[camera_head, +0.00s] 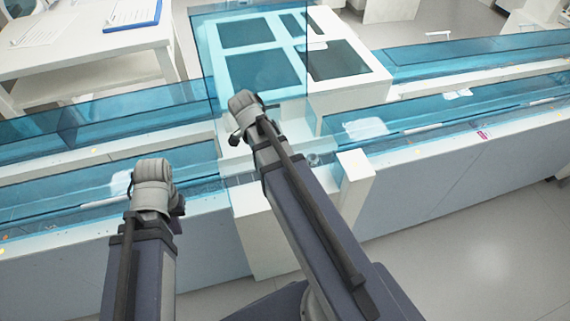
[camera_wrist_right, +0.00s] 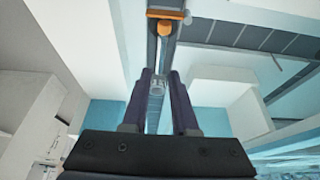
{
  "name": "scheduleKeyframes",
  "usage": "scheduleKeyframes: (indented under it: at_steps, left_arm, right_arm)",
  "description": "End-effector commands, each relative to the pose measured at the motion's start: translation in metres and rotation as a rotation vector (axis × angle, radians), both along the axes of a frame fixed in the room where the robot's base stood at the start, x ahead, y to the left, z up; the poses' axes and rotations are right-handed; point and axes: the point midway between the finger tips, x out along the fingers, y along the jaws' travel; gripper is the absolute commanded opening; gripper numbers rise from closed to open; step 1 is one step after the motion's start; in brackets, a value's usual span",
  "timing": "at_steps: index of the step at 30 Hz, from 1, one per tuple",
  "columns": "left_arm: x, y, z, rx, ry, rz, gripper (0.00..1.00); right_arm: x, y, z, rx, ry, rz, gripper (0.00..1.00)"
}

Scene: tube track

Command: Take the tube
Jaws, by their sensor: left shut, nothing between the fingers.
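My right gripper (camera_wrist_right: 160,78) is open in the right wrist view, with its two dark fingers apart. A small clear, greyish tube-like piece (camera_wrist_right: 157,88) shows between or just beyond these fingers. I cannot tell whether they touch it. In the head view my right arm reaches up to the track near the middle, and its fingertips are hidden under the wrist. My left gripper (camera_head: 177,204) is shut and empty over the near track at the left, mostly hidden by its own wrist. I cannot make out a tube clearly in the head view.
A track with blue clear walls (camera_head: 415,125) runs across the scene. A white frame with dark panels (camera_head: 340,60) stands behind my right arm. A white block (camera_head: 355,178) stands just right of that arm. A white table (camera_head: 90,45) with a blue clipboard (camera_head: 133,14) is at back left.

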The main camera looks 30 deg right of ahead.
Motion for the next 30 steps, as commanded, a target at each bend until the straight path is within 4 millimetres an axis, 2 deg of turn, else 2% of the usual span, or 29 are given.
scheduleKeyframes:
  at_steps: [9,17,27,30]
  left_arm:
    - [0.000,0.000,-0.026,0.000,0.000,0.000,0.00]
    - [0.000,0.000,-0.029,0.000,0.000,0.000,0.00]
    - [0.000,0.000,-0.068,0.000,0.000,-0.001,0.00]
    - [0.000,0.000,-0.074,0.000,0.000,-0.001,0.00]
  right_arm:
    - [-0.002,-0.009,-0.026,0.000,-0.001,-0.002,0.27]
    - [-0.002,-0.010,-0.029,0.000,0.000,0.000,0.27]
    - [-0.004,-0.021,-0.068,0.000,0.000,-0.001,0.27]
    - [-0.004,-0.025,-0.075,0.000,0.001,-0.001,0.27]
